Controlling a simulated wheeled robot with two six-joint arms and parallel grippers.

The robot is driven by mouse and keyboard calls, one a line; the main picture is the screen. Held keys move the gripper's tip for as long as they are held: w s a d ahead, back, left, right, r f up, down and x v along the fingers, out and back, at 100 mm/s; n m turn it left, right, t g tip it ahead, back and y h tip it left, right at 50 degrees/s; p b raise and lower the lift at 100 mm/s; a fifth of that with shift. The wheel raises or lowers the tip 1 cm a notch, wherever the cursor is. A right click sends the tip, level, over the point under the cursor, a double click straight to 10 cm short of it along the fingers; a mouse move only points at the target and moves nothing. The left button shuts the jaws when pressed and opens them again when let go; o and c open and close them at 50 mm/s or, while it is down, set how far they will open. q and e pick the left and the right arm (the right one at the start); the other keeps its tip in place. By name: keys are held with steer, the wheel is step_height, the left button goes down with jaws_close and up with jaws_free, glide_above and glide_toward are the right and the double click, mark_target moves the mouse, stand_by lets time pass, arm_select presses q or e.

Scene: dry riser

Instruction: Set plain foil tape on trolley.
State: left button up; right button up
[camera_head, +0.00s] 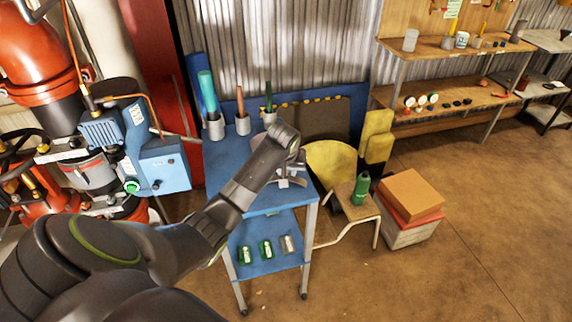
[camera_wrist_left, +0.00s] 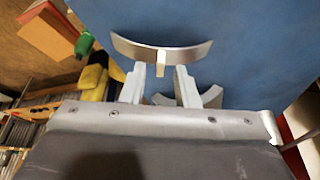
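A silver curved band (camera_wrist_left: 160,52), which looks like foil tape, shows in the left wrist view over the blue top of the trolley (camera_head: 228,165). More silver arcs show behind my fingers, perhaps the same ring. My left gripper (camera_wrist_left: 159,75) has its two pale fingers apart, with a small silver tab between their tips and blue surface visible lower in the gap. In the head view the gripper (camera_head: 284,183) points down over the trolley's front right, and a grey shape there is partly hidden by my wrist. I cannot tell whether the band touches the trolley. My right gripper is out of view.
Cups with coloured rods (camera_head: 215,127) stand along the trolley's back. Its lower shelf (camera_head: 262,266) holds green and silver items. A stool (camera_head: 357,208) with a green bottle (camera_head: 362,188) and stacked boxes (camera_head: 412,195) stand right. A shelf unit (camera_head: 460,97) holds small rolls. Red-and-blue pipework is left.

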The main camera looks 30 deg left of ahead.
arm_select(q)
steer(key=v, duration=1.1)
steer(key=shift+r, duration=0.35)
steer(key=shift+s+d, duration=0.1)
steer(key=shift+s, duration=0.05)
steer(key=s+d+f+m, duration=0.3)
steer(key=s+f, duration=0.9)
steer(key=s, duration=0.4)
steer(key=s+d+f+m, duration=0.1)
steer(key=s+d+m, duration=0.1)
steer(key=s, duration=1.6)
step_height(320, 180, down, 26)
steer(key=a+g, duration=0.2)
steer(key=s+d+f+h, duration=0.1)
steer(key=s+f, duration=1.4)
steer(key=shift+d+g, duration=0.4)
